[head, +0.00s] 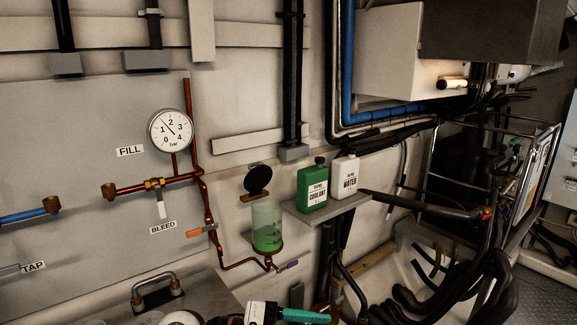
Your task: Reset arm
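Neither of my grippers can be made out in the head view. At the bottom edge, a cut-off cluster of white and dark parts with a teal piece (303,315) shows, and I cannot tell what it is. On the wall panel, a round pressure gauge (171,131) sits above a copper pipe with a fill valve (153,184) and a bleed valve with an orange handle (201,231).
A green coolant bottle (312,187) and a white water bottle (344,177) stand upright on a small shelf (326,219). A metal box with a handle (154,287) is at the bottom left. Dark hoses (490,284) and a metal frame crowd the right. Floor (545,298) shows at the bottom right.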

